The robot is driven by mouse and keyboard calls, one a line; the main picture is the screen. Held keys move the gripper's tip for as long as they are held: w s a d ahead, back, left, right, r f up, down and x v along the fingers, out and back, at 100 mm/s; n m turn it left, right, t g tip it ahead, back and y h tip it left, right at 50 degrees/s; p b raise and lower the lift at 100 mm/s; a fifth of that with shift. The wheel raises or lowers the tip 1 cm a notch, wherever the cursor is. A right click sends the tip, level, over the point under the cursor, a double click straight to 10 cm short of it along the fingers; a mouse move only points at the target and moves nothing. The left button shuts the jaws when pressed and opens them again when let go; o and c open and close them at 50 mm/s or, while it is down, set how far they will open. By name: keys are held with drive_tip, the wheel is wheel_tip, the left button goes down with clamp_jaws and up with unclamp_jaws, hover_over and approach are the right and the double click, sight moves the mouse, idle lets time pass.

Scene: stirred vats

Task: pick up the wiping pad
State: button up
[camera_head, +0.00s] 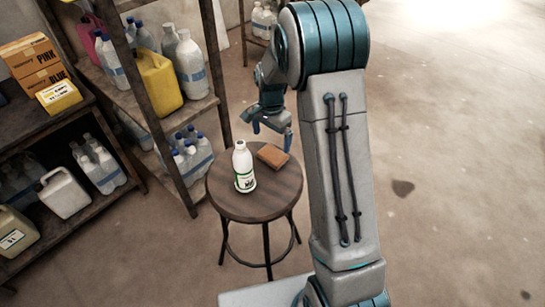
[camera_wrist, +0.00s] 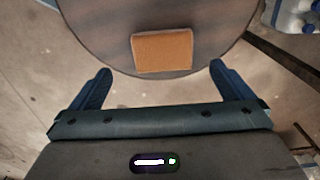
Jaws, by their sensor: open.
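The wiping pad (camera_head: 273,155) is a flat orange-brown block lying on the round dark wooden stool (camera_head: 265,205), at the back right of its top. It also shows in the wrist view (camera_wrist: 162,51), close to the stool's near edge there. My gripper (camera_head: 276,138) is above and behind the pad in the head view. In the wrist view my gripper (camera_wrist: 161,82) has its two blue fingers wide apart and nothing between them. The pad lies ahead of the fingertips, roughly centred between them. My gripper does not appear to touch the pad.
A white bottle (camera_head: 243,168) with a green and white label stands on the stool, just left of the pad. Shelves with bottles and a yellow jug (camera_head: 158,82) stand to the left. A white jerrycan (camera_head: 64,193) sits on a low shelf. The floor at right is clear.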

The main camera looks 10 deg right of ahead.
sight(273, 154)
wheel_tip(273, 154, down, 3)
drive_tip(key=f, duration=0.2)
drive_tip(key=w+f, duration=0.1)
drive_tip(key=f, duration=0.1)
drive_tip(key=shift+d, duration=0.3)
drive_tip(key=shift+f, duration=0.6)
drive_tip(key=c, duration=0.8)
